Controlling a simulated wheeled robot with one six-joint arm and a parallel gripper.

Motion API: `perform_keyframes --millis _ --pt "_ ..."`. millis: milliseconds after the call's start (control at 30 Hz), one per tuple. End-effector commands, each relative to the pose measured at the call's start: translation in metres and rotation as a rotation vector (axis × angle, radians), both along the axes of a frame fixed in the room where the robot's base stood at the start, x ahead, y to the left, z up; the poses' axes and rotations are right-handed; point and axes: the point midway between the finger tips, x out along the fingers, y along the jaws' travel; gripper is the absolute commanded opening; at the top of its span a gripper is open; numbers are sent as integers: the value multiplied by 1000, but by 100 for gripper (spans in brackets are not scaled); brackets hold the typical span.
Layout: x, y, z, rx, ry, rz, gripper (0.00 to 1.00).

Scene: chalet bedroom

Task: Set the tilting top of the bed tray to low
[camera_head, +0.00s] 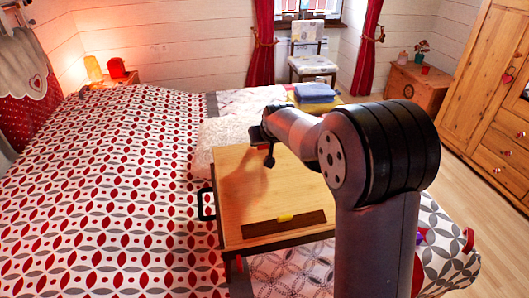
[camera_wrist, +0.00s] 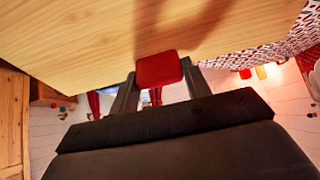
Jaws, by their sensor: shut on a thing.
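The bed tray (camera_head: 225,190) stands on the bed, with a light wooden tilting top (camera_head: 290,190). My gripper (camera_head: 267,158) is at the far part of the top. In the wrist view my gripper (camera_wrist: 158,80) is shut on a red tab (camera_wrist: 158,68) at the edge of the wooden top (camera_wrist: 90,40). The top's exact tilt is hard to tell, and my arm hides its right side.
The patterned bed (camera_head: 110,190) spreads left of the tray. Folded blue cloth (camera_head: 315,92) lies beyond it. A chair (camera_head: 308,50), a small chest (camera_head: 418,88) and a wardrobe (camera_head: 490,70) stand farther back. Bare floor (camera_head: 465,165) shows at the right.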

Motion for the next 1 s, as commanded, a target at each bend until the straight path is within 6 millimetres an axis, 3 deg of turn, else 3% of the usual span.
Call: perform_keyframes --millis 133,467,500,767,1000 --pt "-10 -2 17 0 1 0 4" --pt "-12 -3 18 -1 5 0 4" --pt "-12 -3 18 -1 6 0 46" --pt "-11 -2 18 -1 4 0 67" --pt "-11 -2 18 -1 3 0 67"
